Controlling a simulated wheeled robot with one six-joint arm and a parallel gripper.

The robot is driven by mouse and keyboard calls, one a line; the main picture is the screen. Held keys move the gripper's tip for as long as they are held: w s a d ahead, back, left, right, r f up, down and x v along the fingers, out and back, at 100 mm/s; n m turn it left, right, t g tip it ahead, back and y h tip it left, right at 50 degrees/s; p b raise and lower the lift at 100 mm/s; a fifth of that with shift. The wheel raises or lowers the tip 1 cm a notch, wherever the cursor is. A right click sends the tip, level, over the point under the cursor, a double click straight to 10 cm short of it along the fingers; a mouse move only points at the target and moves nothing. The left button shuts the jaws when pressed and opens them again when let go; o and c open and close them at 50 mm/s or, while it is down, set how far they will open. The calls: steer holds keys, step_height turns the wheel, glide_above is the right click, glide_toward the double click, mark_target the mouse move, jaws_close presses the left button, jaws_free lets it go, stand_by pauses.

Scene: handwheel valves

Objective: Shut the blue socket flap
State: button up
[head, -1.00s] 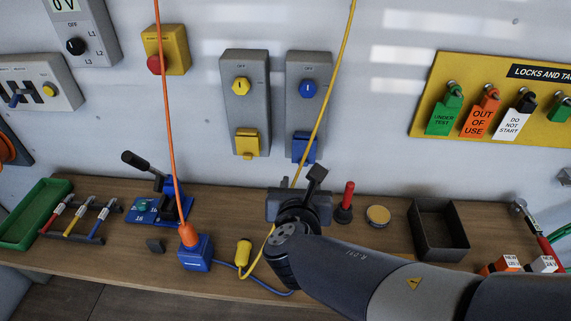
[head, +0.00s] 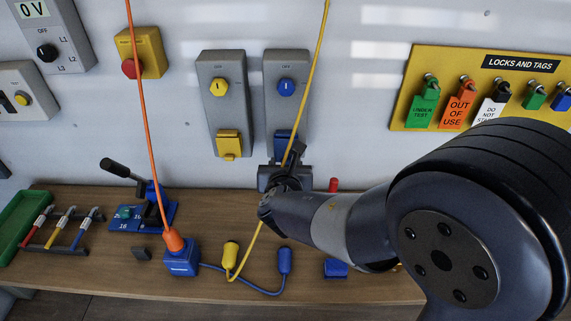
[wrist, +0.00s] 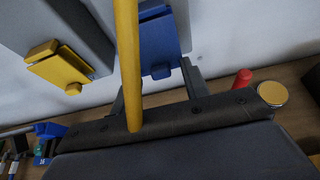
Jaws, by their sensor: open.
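The blue socket flap (head: 283,139) is low on the right grey switch box (head: 286,95), under a blue knob. My gripper (head: 286,165) is just below it, and its dark fingers hide the flap's lower part in the head view. In the wrist view the blue flap (wrist: 160,42) shows with a small tab at its bottom edge. I cannot tell how far it stands off the box. My gripper (wrist: 155,88) is open there, its two fingers apart below and beside the flap, with nothing seen between them but the wall. Contact is not clear.
A yellow cord (head: 311,85) hangs in front of the right box and crosses the wrist view close up. The left box (head: 222,85) has a yellow flap (head: 228,143). An orange cord (head: 143,110) hangs further left. The bench (head: 100,275) below holds several tools.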

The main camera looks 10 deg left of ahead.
steer(key=shift+c, duration=0.4)
jaws_close()
steer(key=f+t+b, duration=0.1)
steer(key=b, duration=0.4)
steer(key=shift+w, duration=0.2)
steer(key=t+b, duration=0.1)
steer(key=b, duration=0.3)
steer(key=w+t+b, duration=0.1)
steer(key=b, duration=0.4)
steer(key=shift+a+f+y, duration=0.15)
steer(key=shift+f+y, duration=0.25)
steer(key=shift+r, duration=0.3)
steer(key=shift+o, duration=0.4)
jaws_free()
steer(key=shift+s, duration=0.15)
